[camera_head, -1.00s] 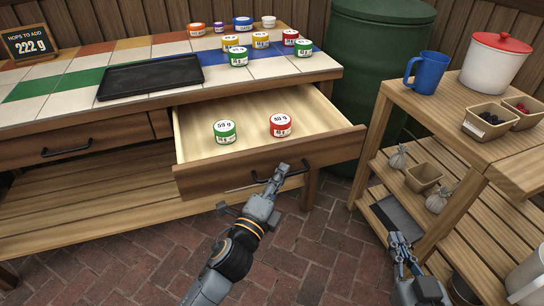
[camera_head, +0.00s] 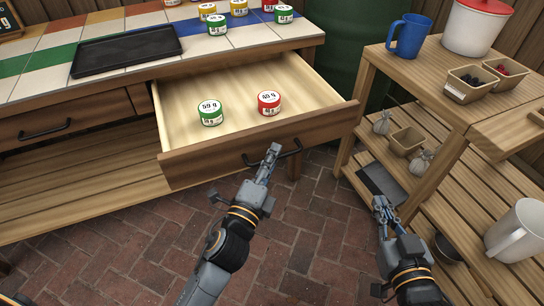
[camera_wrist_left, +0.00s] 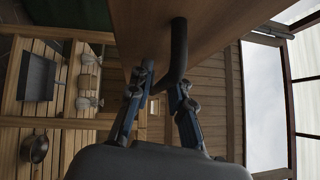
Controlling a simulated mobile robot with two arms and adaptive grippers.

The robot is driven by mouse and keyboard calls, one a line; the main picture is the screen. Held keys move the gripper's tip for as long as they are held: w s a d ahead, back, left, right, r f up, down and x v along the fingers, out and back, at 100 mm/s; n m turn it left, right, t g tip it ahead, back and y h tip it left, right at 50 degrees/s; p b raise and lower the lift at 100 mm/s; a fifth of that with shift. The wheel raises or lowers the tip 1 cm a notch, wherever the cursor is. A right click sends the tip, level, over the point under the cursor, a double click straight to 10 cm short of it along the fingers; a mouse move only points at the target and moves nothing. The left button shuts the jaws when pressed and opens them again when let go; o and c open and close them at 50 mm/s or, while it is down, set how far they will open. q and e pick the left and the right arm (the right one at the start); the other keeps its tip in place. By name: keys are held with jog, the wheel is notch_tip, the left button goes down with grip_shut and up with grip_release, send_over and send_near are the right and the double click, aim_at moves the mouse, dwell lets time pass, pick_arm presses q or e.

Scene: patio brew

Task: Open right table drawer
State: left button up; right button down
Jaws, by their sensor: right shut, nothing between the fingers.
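The right table drawer (camera_head: 330,120) is pulled well out from under the tiled table, showing its pale inside. In it stand a green-lidded jar (camera_head: 210,113) and a red jar (camera_head: 269,104). My left gripper (camera_head: 272,152) is at the dark bar handle (camera_head: 292,153) on the drawer front. My right gripper (camera_head: 383,208) is shut and empty, low beside the wooden shelf.
The tiled table (camera_head: 235,45) carries a black tray (camera_head: 125,50) and several jars. A closed left drawer (camera_head: 60,122) is beside the open one. A wooden shelf cart (camera_head: 425,85) with a blue mug (camera_head: 407,37) stands at right. Brick floor (camera_head: 120,240) is clear in front.

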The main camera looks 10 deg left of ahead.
pick_arm(q)
jog(key=v, duration=1.2)
dwell(0.6)
